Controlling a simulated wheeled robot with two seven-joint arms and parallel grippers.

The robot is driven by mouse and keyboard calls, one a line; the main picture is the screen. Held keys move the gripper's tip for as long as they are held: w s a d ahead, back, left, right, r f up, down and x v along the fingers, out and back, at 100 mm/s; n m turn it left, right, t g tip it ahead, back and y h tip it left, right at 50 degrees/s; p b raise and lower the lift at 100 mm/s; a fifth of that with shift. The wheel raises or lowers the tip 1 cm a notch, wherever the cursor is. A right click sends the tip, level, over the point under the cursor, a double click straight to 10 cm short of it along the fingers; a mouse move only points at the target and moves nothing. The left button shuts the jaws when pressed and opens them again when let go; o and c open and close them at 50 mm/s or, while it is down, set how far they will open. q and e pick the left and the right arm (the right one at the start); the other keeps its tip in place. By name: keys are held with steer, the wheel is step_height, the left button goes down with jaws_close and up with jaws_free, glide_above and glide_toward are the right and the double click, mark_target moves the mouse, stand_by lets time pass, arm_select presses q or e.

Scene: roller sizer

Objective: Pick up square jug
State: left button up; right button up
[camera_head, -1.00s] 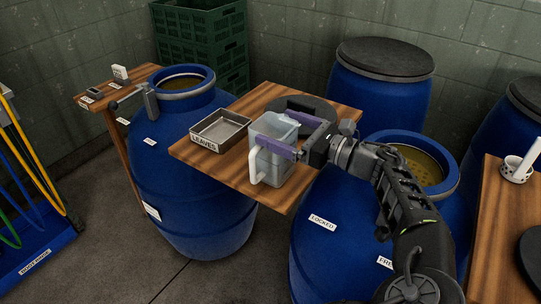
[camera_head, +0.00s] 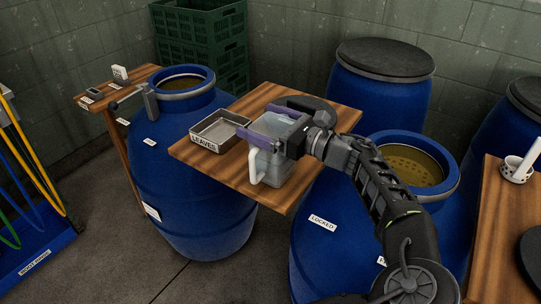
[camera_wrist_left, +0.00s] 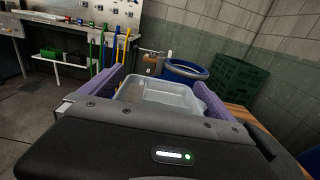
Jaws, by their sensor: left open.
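The square jug (camera_head: 272,171) is a clear, light grey container with a pale handle on its near left side. It stands upright on the wooden board. My left gripper (camera_head: 254,120) is open, with one purple finger on the near side of the jug's top and the other on the far side. In the left wrist view the jug (camera_wrist_left: 160,92) lies between the two purple fingers of my left gripper (camera_wrist_left: 155,78). Whether the fingers touch its walls I cannot tell. My right gripper is not in view.
A metal tray (camera_head: 219,131) labelled LEAVES sits left of the jug. A dark round lid (camera_head: 322,103) lies behind my gripper. The board (camera_head: 190,155) stands between blue barrels, one open at the left (camera_head: 185,190), one open at the right (camera_head: 330,245).

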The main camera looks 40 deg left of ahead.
arm_select(q)
steer(key=shift+c, duration=0.3)
steer(key=c, duration=1.9)
steer(key=shift+r, duration=0.1)
steer(key=shift+r, duration=0.1)
step_height(320, 180, up, 10)
steer(key=p, duration=0.1)
